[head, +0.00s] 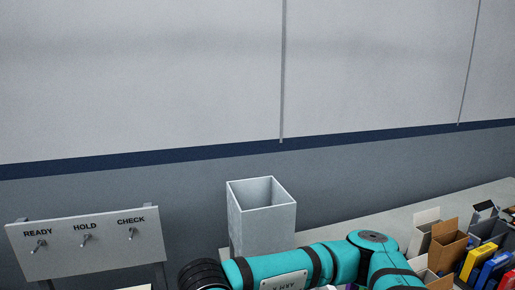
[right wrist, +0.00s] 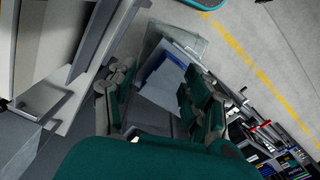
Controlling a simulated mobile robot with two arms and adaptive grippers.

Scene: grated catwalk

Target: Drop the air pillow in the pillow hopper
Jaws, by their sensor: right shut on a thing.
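The pillow hopper appears to be the tall grey open-topped box (head: 240,222) standing against the wall in the middle of the head view. Its visible inside walls are bare; its bottom is hidden. My right arm crosses in front of its lower part, and its gripper is below the picture there. In the right wrist view my right gripper (right wrist: 158,103) is shut on a pale, see-through thing, which looks like the air pillow (right wrist: 168,78). Parts of the pillow are hidden by the fingers, and its outline is hard to tell from what lies behind. My left gripper is in neither view.
The wall (head: 390,80) behind is plain. A yellow line (right wrist: 240,48) runs along the floor.

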